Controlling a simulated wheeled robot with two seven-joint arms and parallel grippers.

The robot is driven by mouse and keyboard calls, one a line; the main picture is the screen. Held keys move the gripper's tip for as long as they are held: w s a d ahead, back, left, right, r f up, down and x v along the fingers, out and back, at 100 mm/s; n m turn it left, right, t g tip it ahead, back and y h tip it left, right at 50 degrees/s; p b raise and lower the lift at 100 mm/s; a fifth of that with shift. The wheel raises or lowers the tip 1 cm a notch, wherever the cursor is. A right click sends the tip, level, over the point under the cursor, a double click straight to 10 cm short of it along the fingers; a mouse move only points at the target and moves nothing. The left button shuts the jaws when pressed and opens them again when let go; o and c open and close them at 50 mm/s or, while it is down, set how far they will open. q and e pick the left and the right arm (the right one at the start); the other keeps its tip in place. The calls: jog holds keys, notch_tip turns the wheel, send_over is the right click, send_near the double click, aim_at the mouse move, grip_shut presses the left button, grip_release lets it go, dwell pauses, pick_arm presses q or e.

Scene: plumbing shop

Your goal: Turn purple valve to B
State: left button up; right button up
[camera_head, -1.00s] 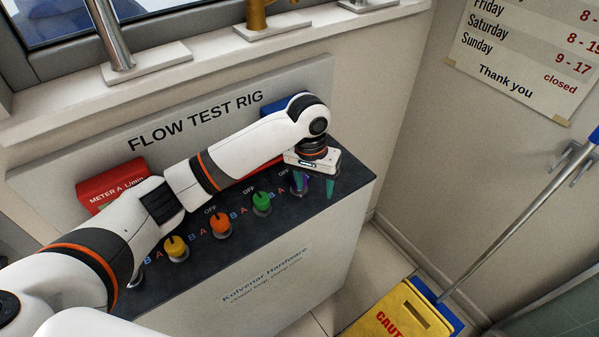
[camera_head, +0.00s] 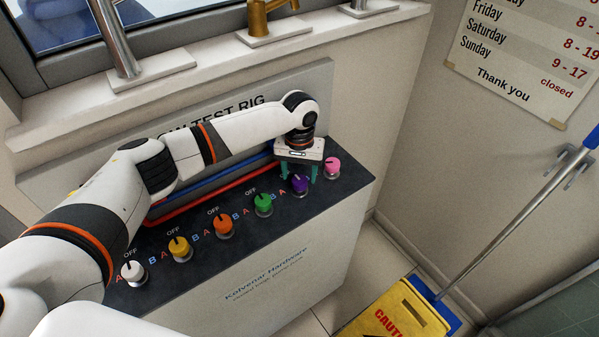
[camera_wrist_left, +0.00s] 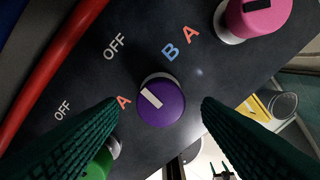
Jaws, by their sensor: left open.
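The purple valve (camera_head: 300,186) is a round knob on the dark top of the flow test rig, between the green and pink knobs. In the left wrist view the purple knob (camera_wrist_left: 170,110) has a white mark pointing to the upper left, roughly toward its OFF label (camera_wrist_left: 114,47). Its A label (camera_wrist_left: 124,102) is to the left and its B label (camera_wrist_left: 170,52) above. My left gripper (camera_head: 300,174) is over the purple knob, its green fingers open on either side. In the wrist view both fingers (camera_wrist_left: 160,105) are apart from the knob.
The pink knob (camera_head: 333,167) stands close to the right of the gripper, the green knob (camera_head: 263,204) to its left. Orange (camera_head: 223,227), yellow (camera_head: 180,247) and white (camera_head: 133,271) knobs follow. Red (camera_head: 215,192) and blue pipes run behind.

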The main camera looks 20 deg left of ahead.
pick_arm(q)
jog(key=shift+f, duration=0.95)
jog(key=shift+c, duration=0.3)
jog(key=c, duration=0.9)
